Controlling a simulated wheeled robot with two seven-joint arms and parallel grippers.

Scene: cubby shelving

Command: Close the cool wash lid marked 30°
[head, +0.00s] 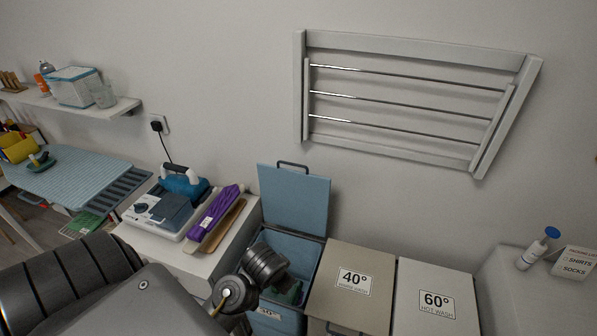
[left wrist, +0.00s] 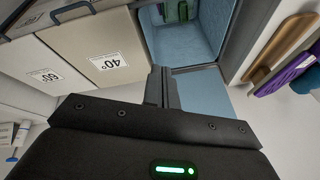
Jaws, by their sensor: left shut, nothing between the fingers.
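The blue cool wash bin (head: 277,318) stands at the left of the row of bins, its label partly cut off. Its blue lid (head: 295,200) stands open and upright at the back against the wall, with a dark handle on its top edge. The lid also shows in the left wrist view (left wrist: 205,92), beside the bin's open interior (left wrist: 190,38). My left gripper (left wrist: 162,82) is shut and empty in front of the lid and bin. In the head view my left wrist covers part of the bin opening, and the fingertips are hard to make out. My right gripper is not in view.
The 40° bin (head: 348,262) and the 60° bin (head: 430,275) stand closed to the right. A white counter (head: 205,262) at left holds an iron station (head: 165,208) and a purple rolled item (head: 214,212). A drying rack (head: 410,42) hangs on the wall above.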

